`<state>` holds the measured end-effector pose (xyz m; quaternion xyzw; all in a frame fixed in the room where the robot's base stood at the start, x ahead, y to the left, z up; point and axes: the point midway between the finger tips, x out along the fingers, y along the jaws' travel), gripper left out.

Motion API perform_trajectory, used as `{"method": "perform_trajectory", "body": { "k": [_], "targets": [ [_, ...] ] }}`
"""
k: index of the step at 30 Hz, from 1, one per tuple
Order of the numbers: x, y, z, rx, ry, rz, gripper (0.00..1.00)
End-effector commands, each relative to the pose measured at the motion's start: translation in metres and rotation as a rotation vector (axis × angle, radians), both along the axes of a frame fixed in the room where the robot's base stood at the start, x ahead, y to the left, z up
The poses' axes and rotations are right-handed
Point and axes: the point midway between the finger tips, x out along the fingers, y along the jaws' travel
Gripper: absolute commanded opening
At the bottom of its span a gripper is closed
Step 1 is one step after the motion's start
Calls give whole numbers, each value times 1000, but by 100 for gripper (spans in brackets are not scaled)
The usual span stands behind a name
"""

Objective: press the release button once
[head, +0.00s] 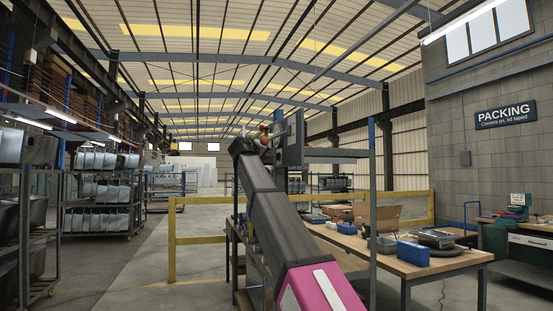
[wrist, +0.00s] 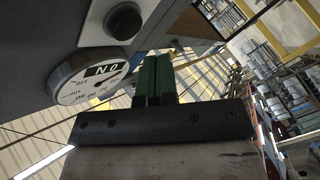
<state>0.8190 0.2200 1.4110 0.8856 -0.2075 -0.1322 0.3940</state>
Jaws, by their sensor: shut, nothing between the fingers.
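In the wrist view, which looks upside down, a round black button (wrist: 124,21) sits in a light square plate on a grey housing. I take it for the release button, but no label on it is readable. My gripper (wrist: 154,62) shows as two green fingers closed together with nothing between them. The fingertips are beside the button, to its lower right in the picture, and apart from it. In the head view my arm reaches up to a grey upright panel (head: 291,137); the button and the fingertips cannot be made out there.
A round white dial (wrist: 92,80) with a needle and a black lettered plate stands close left of my fingers. A workbench (head: 437,267) with a blue bin (head: 412,254) stands right of my arm. Racks of metal sinks (head: 97,222) line the left; floor there is open.

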Motion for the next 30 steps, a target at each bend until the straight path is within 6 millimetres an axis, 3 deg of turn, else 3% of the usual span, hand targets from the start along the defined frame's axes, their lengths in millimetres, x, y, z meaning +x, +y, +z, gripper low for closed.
{"method": "perform_trajectory", "body": {
  "k": [12,30],
  "targets": [
    [-9,33,0,0,0,0,0],
    [-10,35,0,0,1,-1,0]
  ]
}}
